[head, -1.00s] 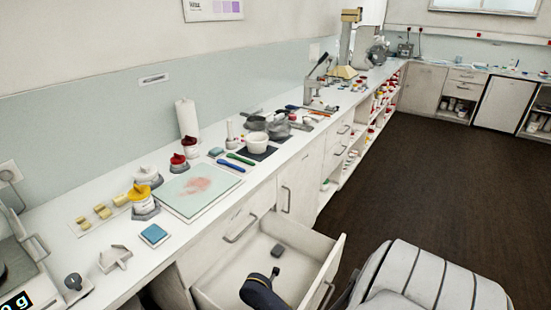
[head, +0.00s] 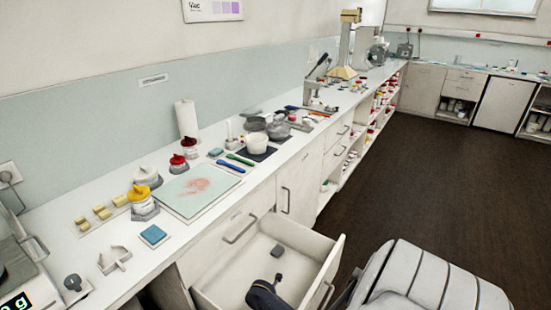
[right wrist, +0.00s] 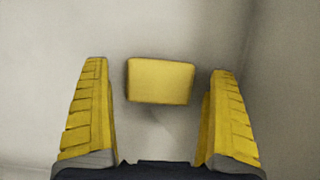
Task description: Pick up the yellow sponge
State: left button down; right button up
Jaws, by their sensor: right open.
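In the right wrist view a yellow sponge (right wrist: 160,81), a plain rectangular block, lies on a pale surface ahead of my right gripper (right wrist: 160,110). The gripper is open, one yellow ribbed finger on each side. The sponge lies near the fingertips, with a gap on both sides, apart from both fingers. In the head view a dark part of my arm reaches over the open drawer (head: 211,297); no fingers show there. A small grey block (head: 277,251) lies in that drawer; I cannot tell whether it is the sponge. My left gripper is not in view.
The drawer's walls stand around the arm. On the counter above are a blue pad (head: 154,235), a green board (head: 190,192), a yellow-topped container (head: 142,200) and several small yellow blocks (head: 103,212). A grey padded seat (head: 430,280) stands right of the drawer.

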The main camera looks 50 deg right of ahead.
jog(key=shift+f, duration=0.1)
jog(key=shift+c, duration=0.4)
jog(key=c, duration=0.9)
jog(key=shift+o, duration=0.2)
notch_tip(320, 180, up, 28)
